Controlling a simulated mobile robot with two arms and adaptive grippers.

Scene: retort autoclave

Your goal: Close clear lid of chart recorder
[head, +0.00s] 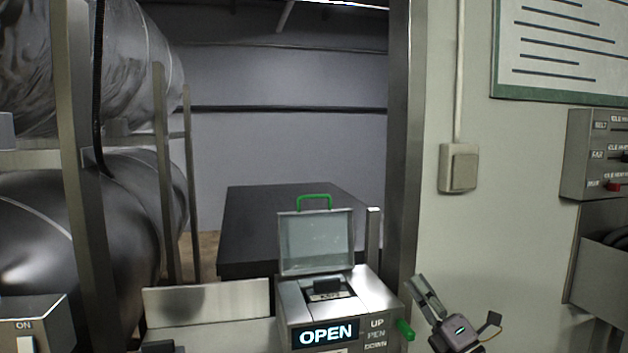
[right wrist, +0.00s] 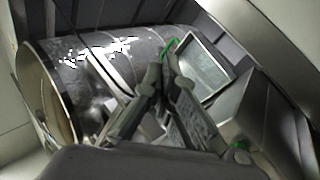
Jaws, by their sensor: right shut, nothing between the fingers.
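The chart recorder (head: 375,290) is a metal box low in the middle of the head view, with a lit "OPEN" display on its front. Its clear lid (head: 316,243) stands raised at the back, with a green handle (head: 314,197) on top. In the right wrist view the lid (right wrist: 204,68) shows at upper right, behind my fingers. My right gripper (head: 421,280) is shut and empty, to the right of the recorder and apart from the lid; its fingers also show in the right wrist view (right wrist: 160,68). My left gripper is not in view.
A green lever (head: 405,330) sticks out at the recorder's right side, near my right gripper. A metal post (head: 402,150) rises behind it. A dark table (head: 245,225) stands behind the lid. Large metal cylinders (head: 110,200) fill the left. A switch (head: 458,167) is on the right wall.

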